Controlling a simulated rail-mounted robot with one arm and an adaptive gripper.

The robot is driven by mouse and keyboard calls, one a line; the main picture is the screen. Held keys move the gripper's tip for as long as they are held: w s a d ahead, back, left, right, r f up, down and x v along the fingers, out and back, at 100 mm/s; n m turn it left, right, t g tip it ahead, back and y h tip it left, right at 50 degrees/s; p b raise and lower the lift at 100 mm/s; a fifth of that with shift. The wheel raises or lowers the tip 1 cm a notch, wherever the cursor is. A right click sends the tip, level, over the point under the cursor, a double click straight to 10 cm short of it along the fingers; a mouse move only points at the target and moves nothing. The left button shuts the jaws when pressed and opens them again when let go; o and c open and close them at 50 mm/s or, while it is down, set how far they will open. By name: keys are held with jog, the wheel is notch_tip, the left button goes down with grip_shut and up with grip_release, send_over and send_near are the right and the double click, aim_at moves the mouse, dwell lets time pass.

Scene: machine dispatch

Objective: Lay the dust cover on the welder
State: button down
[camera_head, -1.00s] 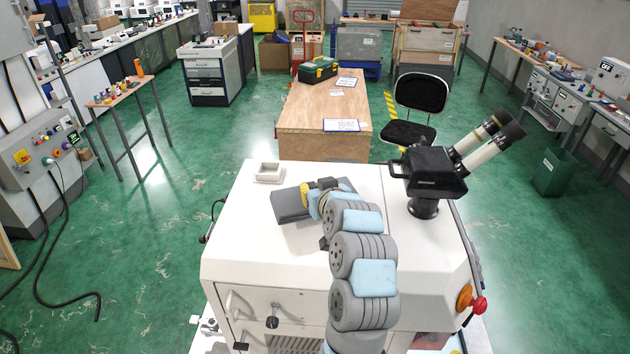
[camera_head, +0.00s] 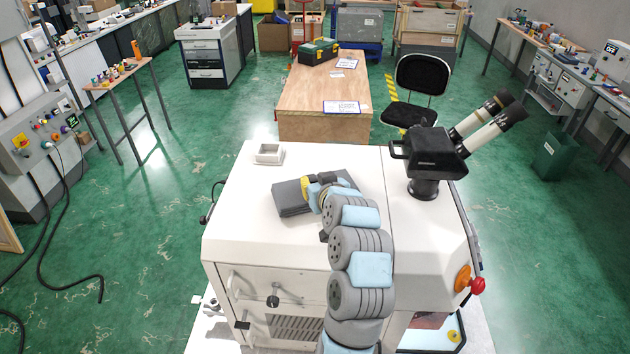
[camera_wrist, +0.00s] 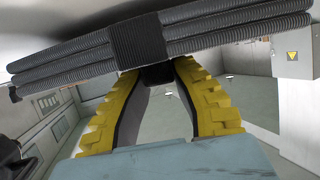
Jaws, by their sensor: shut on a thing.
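The dust cover (camera_head: 291,199) is a dark grey folded bundle over the top of the white welder (camera_head: 235,225), left of its black binocular eyepiece head (camera_head: 435,152). My gripper (camera_head: 312,187) is at the bundle's far side, with its yellow fingers shut on it. In the wrist view the cover (camera_wrist: 60,72) shows as grey ribbed folds across the upper part, with a dark band at its middle between the yellow fingertips (camera_wrist: 157,72). I cannot tell whether the bundle touches the welder's top. My arm hides part of the top and front.
A small white open tray (camera_head: 268,153) sits at the welder's far left top. The top is bare left of the bundle. A red knob (camera_head: 478,286) sticks out at the right. A wooden table (camera_head: 300,112) and a black chair (camera_head: 421,76) stand behind.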

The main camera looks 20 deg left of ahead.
jog(key=shift+f+b, duration=0.35)
jog(key=shift+f, duration=0.15)
jog(key=c, duration=0.9)
grip_release()
jog(key=v, duration=1.2)
jog(key=shift+r, duration=0.1)
jog(key=shift+w+d, duration=0.1)
